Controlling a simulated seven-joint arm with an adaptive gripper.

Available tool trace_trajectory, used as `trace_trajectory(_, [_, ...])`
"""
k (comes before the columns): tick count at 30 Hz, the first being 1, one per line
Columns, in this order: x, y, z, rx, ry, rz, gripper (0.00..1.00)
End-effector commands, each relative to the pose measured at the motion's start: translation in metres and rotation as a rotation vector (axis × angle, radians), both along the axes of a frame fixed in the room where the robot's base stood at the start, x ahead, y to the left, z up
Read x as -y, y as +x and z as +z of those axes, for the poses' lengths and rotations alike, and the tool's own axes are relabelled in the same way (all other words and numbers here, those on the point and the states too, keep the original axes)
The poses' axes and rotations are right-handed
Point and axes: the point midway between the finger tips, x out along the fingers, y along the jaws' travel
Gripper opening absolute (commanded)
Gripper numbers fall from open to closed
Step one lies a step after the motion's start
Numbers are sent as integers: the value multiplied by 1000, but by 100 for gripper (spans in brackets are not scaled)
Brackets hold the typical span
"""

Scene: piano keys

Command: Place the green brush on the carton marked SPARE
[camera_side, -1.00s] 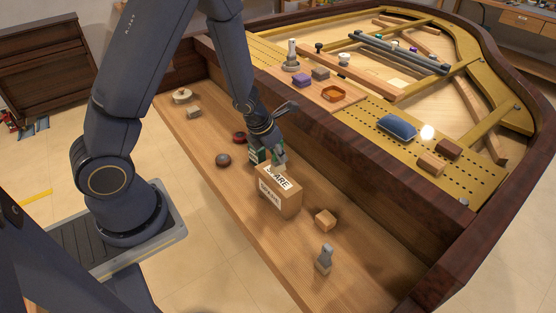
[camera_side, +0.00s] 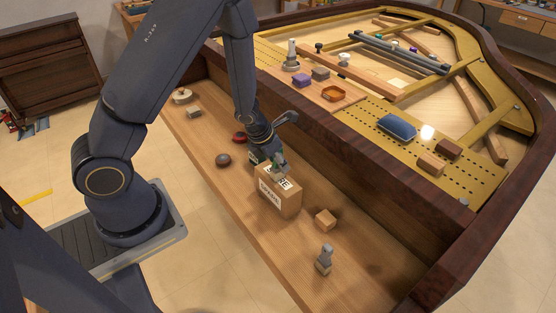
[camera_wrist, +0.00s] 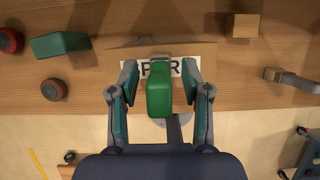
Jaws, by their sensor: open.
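The green brush (camera_wrist: 159,92) shows in the wrist view over the top label of the carton, between my two fingers. In the side view a bit of it (camera_side: 275,158) shows at my fingertips, just over the carton. The brown carton marked SPARE (camera_side: 278,197) stands on the wooden ledge; its top label is partly covered. My gripper (camera_wrist: 159,88) is open, with a small gap on each side of the brush. The brush appears to be at the carton's top, but its contact there is hidden.
A dark wall (camera_side: 340,185) runs behind.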

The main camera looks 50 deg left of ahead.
Motion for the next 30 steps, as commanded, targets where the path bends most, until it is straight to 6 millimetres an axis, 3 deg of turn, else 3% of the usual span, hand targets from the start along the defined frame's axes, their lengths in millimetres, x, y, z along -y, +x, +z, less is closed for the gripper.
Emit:
trace_trajectory(8, [0,-1,7,3,0,1,48])
trace_trajectory(17, [-1,-20,54,6,0,3,48])
trace_trajectory(25, [-1,-28,71,1,-3,6,48])
trace_trajectory(28, [-5,-25,85,26,-6,95,48])
trace_trajectory(30, [-13,-22,107,71,-26,275,48])
